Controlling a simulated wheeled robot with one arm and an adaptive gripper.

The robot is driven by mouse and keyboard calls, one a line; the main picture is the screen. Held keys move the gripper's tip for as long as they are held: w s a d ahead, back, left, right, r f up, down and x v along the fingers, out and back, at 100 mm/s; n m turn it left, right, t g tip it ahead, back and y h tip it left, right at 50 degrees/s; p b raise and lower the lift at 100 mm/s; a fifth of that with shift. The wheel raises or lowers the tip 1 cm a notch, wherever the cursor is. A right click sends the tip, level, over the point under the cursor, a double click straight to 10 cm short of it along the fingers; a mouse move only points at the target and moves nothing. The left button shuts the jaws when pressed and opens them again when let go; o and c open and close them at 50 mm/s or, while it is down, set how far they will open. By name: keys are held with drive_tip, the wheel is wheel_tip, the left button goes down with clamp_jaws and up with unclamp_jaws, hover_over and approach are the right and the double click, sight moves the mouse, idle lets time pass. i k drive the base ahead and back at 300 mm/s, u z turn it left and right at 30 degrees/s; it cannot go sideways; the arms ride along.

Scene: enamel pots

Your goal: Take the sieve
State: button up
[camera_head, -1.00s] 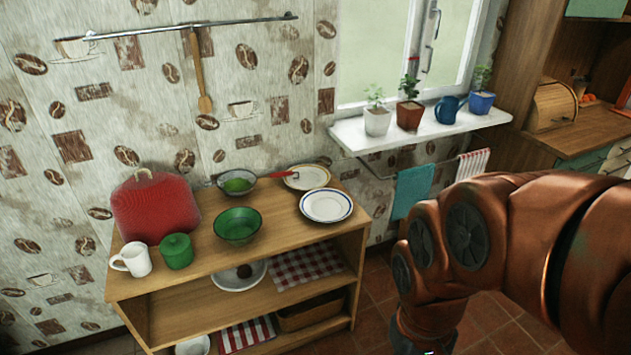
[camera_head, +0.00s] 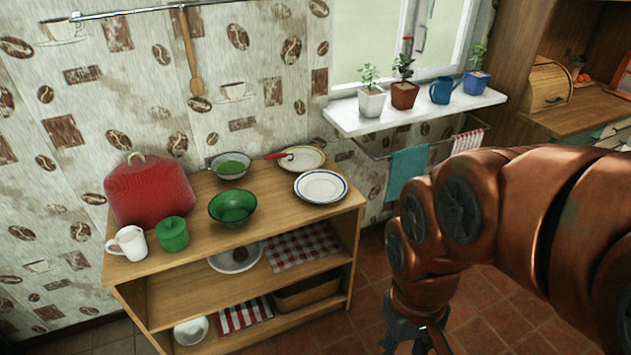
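The sieve (camera_head: 231,168) is a round grey bowl shape with green showing inside it. It sits at the back of the wooden shelf unit's top. A thin red-ended handle (camera_head: 277,156) appears to reach from it to the right, over the edge of a cream plate (camera_head: 303,158). My gripper (camera_head: 416,346) is at the bottom edge, right of the shelf unit and well apart from the sieve. Its fingers are mostly cut off by the frame, so its opening cannot be seen.
A green glass bowl (camera_head: 232,208) stands directly in front of the sieve. A blue-rimmed plate (camera_head: 320,187) is to the right. The wall is close behind.

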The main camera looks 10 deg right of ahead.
sight(231, 164)
drive_tip(key=u, duration=0.5)
drive_tip(key=i, duration=1.45)
drive_tip(key=u, duration=0.4)
